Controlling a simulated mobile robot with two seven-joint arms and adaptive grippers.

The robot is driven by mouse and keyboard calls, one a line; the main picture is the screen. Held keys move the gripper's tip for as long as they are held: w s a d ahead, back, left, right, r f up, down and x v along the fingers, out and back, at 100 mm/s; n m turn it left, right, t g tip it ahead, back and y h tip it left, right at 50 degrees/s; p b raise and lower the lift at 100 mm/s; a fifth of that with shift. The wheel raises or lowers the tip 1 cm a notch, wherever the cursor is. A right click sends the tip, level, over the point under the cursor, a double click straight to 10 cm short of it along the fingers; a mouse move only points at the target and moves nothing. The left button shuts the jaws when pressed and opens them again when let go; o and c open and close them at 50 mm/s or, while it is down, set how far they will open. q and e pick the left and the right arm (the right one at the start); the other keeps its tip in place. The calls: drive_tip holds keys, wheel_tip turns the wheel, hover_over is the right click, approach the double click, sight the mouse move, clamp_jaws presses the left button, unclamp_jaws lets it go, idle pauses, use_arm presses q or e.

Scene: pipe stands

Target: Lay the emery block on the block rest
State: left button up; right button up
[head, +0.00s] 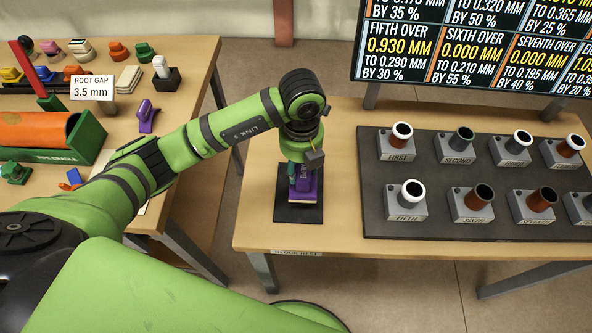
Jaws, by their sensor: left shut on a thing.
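The emery block (307,192) is purple with a pale lower edge. It is held in my left gripper (303,178), which points down and is shut on it. The block rest is a dark square pad (293,214) near the left end of the right-hand table, above a small label on the table's front edge. The block is upright over the pad's middle; I cannot tell whether its underside touches the pad. My wrist and fingers hide part of the block and the pad's far side. My right gripper is not in view.
A dark board (415,228) with several labelled pipe stands fills the table to the right. A screen (460,50) stands behind it. The left table (190,75) holds coloured tools, a root gap sign (91,88) and a green cradle (88,142) with an orange pipe.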

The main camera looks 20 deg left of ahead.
use_arm(q)
drive_tip(key=shift+s+a+f, duration=0.2)
drive_tip(key=shift+a+f, duration=0.2)
wheel_tip(320, 180, down, 3)
drive_tip(key=shift+f+p, duration=0.15)
drive_tip(key=shift+p, duration=0.6)
drive_tip(key=shift+f, duration=0.25)
drive_tip(key=shift+f, duration=0.25)
drive_tip(key=o, duration=1.3)
drive_tip(key=shift+c, duration=0.2)
drive_tip(key=shift+r, duration=0.1)
